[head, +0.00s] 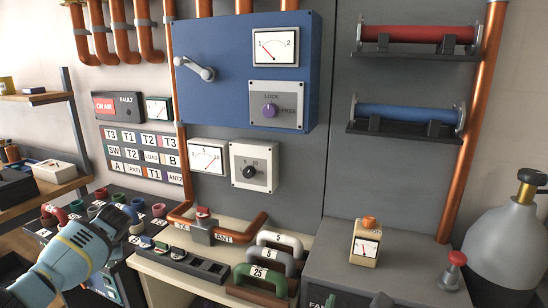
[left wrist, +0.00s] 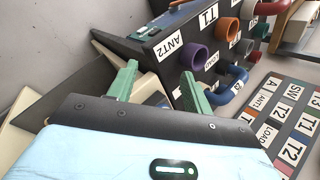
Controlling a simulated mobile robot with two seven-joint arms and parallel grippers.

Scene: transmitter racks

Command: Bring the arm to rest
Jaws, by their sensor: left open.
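My left arm comes in from the lower left of the head view, with its light blue wrist over the left end of the benches. In the left wrist view my left gripper (left wrist: 158,85) is open. Its two green fingers stand apart with nothing between them. Beyond the fingers is the dark patch panel (left wrist: 170,55) with coloured ports and labels such as ANT2 and T1. In the head view this panel (head: 150,192) is partly hidden by my arm. My right gripper is not in view.
A blue cabinet (head: 222,62) with a lever hangs above. A grey gas cylinder (head: 505,245) stands at the right. Wooden shelves (head: 55,189) are at the left.

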